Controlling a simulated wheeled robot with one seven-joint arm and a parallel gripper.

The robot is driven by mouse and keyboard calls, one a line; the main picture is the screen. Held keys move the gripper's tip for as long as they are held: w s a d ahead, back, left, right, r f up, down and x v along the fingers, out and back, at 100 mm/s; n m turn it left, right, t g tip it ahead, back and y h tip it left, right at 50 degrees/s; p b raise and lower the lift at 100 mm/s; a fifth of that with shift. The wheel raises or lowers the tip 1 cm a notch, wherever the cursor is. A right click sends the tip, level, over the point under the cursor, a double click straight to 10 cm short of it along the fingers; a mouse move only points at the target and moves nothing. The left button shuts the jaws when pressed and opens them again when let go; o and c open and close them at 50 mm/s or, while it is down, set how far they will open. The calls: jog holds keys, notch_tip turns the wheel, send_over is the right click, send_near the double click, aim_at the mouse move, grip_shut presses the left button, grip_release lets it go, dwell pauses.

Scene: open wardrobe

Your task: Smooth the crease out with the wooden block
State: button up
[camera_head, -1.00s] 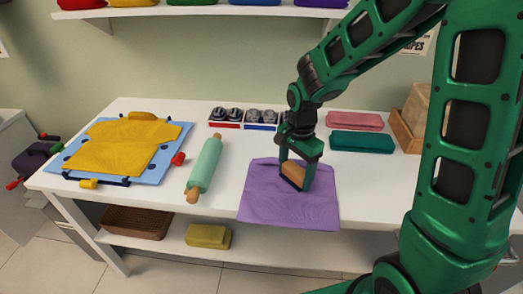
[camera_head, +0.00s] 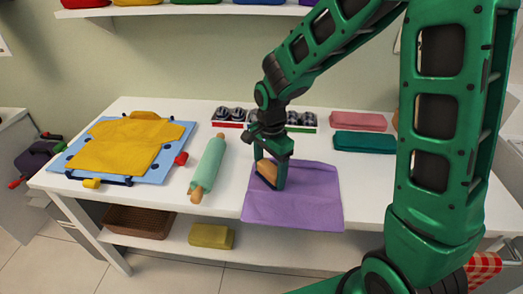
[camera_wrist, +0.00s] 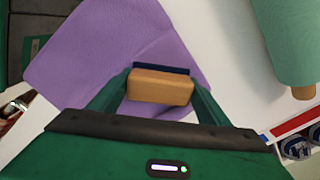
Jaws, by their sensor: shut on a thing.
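My gripper (camera_head: 270,172) is shut on the wooden block (camera_head: 266,171), a tan block with a dark blue edge. The block also shows between the fingers in the wrist view (camera_wrist: 160,87). The purple cloth (camera_head: 300,205) lies on the white table, its front edge at or slightly over the table's front edge. The block is at the cloth's upper left part in the head view, on or just above it; I cannot tell if it presses down.
A green rolling pin (camera_head: 208,168) lies left of the cloth. A blue board (camera_head: 72,168) with a yellow shirt-shaped cloth (camera_head: 122,150) is at the far left. A tray of grey pieces (camera_head: 300,121), a pink cloth (camera_head: 358,121) and a teal cloth (camera_head: 364,142) lie behind.

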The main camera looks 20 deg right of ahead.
aim_at(267, 167)
jog(key=shift+w+a+f, duration=0.15)
jog(key=shift+w+a, duration=0.05)
jog(key=shift+a, duration=0.15)
notch_tip(267, 167, up, 4)
jog(key=shift+f, duration=0.2)
jog(key=shift+r, duration=2.2)
